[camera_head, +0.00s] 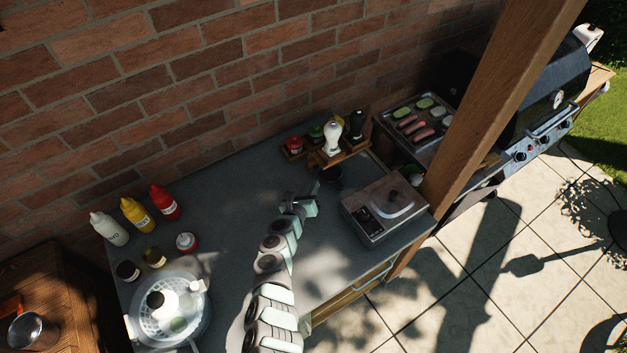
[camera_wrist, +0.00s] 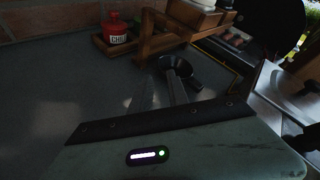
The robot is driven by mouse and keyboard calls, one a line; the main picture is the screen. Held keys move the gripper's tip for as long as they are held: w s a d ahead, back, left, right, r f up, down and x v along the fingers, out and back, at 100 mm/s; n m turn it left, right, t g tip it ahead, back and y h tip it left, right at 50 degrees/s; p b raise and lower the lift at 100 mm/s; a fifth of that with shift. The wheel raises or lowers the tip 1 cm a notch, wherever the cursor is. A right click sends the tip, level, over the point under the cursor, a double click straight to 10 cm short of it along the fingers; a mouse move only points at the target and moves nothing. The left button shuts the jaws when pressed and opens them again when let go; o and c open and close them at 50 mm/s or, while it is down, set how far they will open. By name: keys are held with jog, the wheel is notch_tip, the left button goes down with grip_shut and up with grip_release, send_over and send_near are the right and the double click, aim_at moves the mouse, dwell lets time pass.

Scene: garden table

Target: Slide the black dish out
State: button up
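The black dish (camera_head: 330,175) is a small dark round bowl on the grey tabletop, at the front of the wooden rack (camera_head: 340,152). In the wrist view the dish (camera_wrist: 192,68) lies partly at the foot of the rack (camera_wrist: 160,42), just beyond my fingers. My gripper (camera_head: 316,187) is low over the table, to the lower left of the dish. In the wrist view my gripper's (camera_wrist: 160,80) two slim fingers stand apart with nothing seen between them. The right finger overlaps the near side of the dish; I cannot tell whether it touches.
Sauce bottles (camera_head: 137,216) and a colander (camera_head: 170,305) stand at left. The table's middle is bare.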

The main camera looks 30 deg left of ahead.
aim_at(321, 169)
jog(key=shift+s+d, duration=0.1)
jog(key=shift+s, duration=0.1)
jog(key=shift+w+f+b, duration=0.35)
jog(key=shift+b, duration=0.1)
jog(key=b+x, duration=0.7)
jog(key=shift+w, duration=0.1)
jog(key=shift+w+f+b, duration=0.25)
jog(key=shift+w+b, duration=0.05)
jog(key=shift+b, duration=0.25)
jog(key=shift+b+x, duration=0.8)
jog(key=shift+b, duration=0.25)
jog(key=shift+w+r, duration=0.15)
jog(key=shift+w, duration=0.15)
grip_shut()
